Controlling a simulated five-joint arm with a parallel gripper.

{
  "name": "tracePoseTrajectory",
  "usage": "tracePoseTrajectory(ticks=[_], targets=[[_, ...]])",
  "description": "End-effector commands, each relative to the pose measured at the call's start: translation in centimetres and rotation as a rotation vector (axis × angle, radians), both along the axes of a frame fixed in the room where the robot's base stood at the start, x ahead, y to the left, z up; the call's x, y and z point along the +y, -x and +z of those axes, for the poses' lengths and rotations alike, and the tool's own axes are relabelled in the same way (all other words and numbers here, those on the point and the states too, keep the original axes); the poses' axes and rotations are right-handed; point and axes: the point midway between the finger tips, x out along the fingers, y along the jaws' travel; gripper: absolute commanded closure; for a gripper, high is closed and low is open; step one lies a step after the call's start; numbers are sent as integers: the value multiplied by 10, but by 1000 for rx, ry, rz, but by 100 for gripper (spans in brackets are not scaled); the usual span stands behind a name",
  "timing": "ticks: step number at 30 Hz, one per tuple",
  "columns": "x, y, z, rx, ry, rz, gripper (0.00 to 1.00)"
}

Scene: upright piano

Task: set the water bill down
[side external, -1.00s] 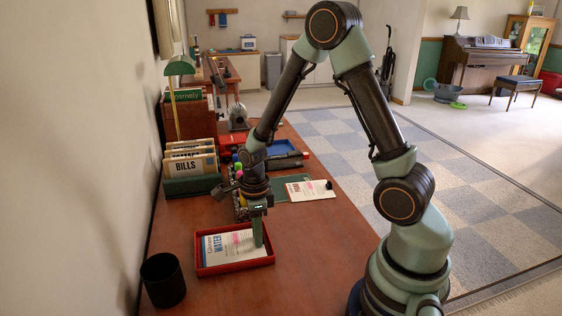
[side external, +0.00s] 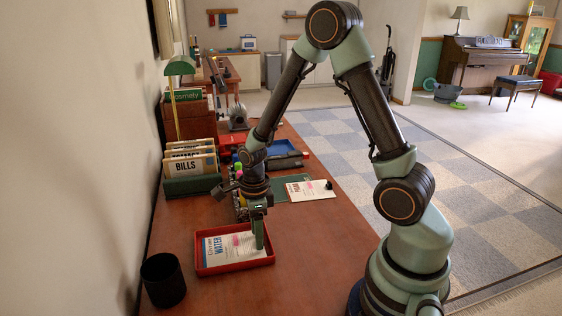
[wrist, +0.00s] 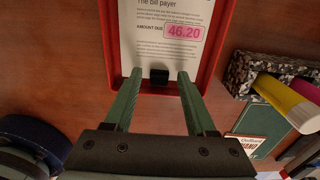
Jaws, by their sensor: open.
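The water bill (side external: 224,247) is a white sheet with a blue-and-white heading, lying in a shallow red tray (side external: 236,268) on the desk. The wrist view shows the bill (wrist: 165,52) with a pink-marked amount, 46.20. A small black clip (wrist: 158,76) sits at its near end, beside the tray's rim. My gripper (side external: 259,246) is over the tray's right end, pointing down. In the wrist view its two fingers (wrist: 159,80) are spread apart, with the clip between their tips and a gap on each side.
A black cup (side external: 163,281) stands left of the tray. A green file holder marked BILLS (side external: 192,184) is behind it by the wall. A piano sheet (side external: 306,190) lies farther back. In the wrist view, a speckled holder (wrist: 262,72) with pens is to the right.

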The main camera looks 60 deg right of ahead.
Motion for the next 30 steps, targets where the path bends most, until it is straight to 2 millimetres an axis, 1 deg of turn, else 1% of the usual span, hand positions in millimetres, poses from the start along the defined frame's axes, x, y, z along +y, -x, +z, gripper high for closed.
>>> tracePoseTrajectory(ticks=[5, 12, 15, 18, 23, 26, 29, 30], targets=[[0, -1, 26, -6, 1, 0, 44], [0, -1, 73, -6, 1, 0, 44], [0, -1, 89, -5, 1, 0, 44], [0, -1, 103, -4, 1, 0, 44], [0, 0, 114, -2, 1, 5, 44], [2, 1, 122, -16, 2, 67, 44], [5, 3, 134, -52, 12, 228, 44], [8, 4, 141, -71, 21, 319, 44]])
